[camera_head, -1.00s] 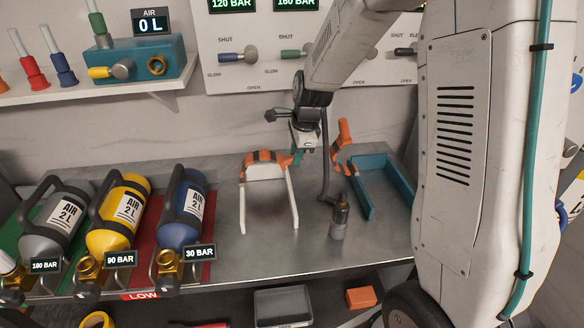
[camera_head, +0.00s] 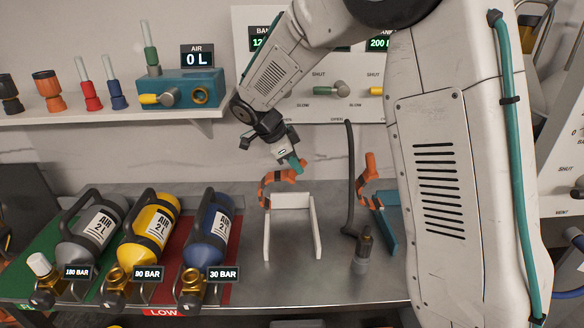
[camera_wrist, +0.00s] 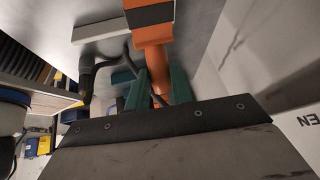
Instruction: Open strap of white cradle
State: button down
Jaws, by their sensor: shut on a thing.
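The white cradle (camera_head: 316,226) stands on the metal bench in the head view, empty between its side walls. Its orange and black strap (camera_head: 265,190) rises from the cradle's left side and curves up to the right, clear of the right wall. My gripper (camera_head: 297,165) is above the cradle's back, shut on the strap's free end. In the wrist view the orange strap (camera_wrist: 152,55) runs between the teal fingers of my gripper (camera_wrist: 158,88). The exact grip point is partly hidden by the fingers.
A teal cradle (camera_head: 390,232) with a raised orange strap (camera_head: 370,172) stands to the right, partly behind my arm. A dark hose with a fitting (camera_head: 363,250) stands between the cradles. Grey, yellow and blue (camera_head: 208,240) cylinders lie left. A shelf (camera_head: 110,128) overhangs the back left.

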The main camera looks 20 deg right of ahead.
jog(key=shift+w+a, duration=0.1)
jog(key=shift+a, duration=0.1)
dwell(0.3)
jog(key=c, duration=1.2)
grip_release()
jog(key=shift+r, duration=0.1)
jog(key=shift+a+r, duration=0.15)
jog(key=shift+r, duration=0.05)
jog(key=a+r, duration=0.2)
jog(key=a, duration=1.1)
jog(key=shift+a, duration=0.15)
